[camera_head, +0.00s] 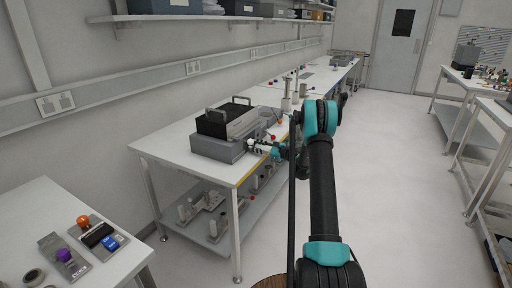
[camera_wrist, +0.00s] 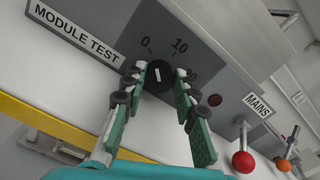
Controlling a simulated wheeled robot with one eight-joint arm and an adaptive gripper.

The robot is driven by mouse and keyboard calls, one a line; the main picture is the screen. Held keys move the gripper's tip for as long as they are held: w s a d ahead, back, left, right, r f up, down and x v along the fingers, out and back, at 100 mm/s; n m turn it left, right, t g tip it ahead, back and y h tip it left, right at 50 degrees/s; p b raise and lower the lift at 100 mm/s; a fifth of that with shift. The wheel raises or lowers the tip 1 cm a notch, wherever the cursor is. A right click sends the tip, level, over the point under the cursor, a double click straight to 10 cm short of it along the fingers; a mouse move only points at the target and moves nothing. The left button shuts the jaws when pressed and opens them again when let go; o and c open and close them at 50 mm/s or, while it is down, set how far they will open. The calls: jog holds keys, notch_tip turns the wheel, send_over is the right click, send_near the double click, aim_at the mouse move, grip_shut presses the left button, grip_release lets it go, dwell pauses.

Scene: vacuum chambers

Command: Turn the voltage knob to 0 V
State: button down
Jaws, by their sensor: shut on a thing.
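The voltage knob (camera_wrist: 158,77) is round and black with a white mark, on a grey panel in the wrist view. Scale figures 0 (camera_wrist: 146,43), 10 (camera_wrist: 180,46) and 20 stand around it. The mark points up and slightly left, roughly toward the 0; it is too small to tell exactly. My gripper (camera_wrist: 160,80) is shut on the knob, one finger on each side. In the head view my gripper (camera_head: 257,146) is at the front of the grey device (camera_head: 215,147) on the bench; the knob is hidden there.
A "MODULE TEST" label (camera_wrist: 75,32) is left of the scale. Right of the knob are a dark red round part (camera_wrist: 215,100), a "MAINS" label (camera_wrist: 260,106), a red ball (camera_wrist: 243,162) and an orange ball (camera_wrist: 284,165). The floor (camera_head: 400,170) right of the bench is clear.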

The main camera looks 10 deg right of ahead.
jog(key=shift+n, duration=1.2)
jog(key=c, duration=1.2)
grip_release()
jog(key=v, duration=1.2)
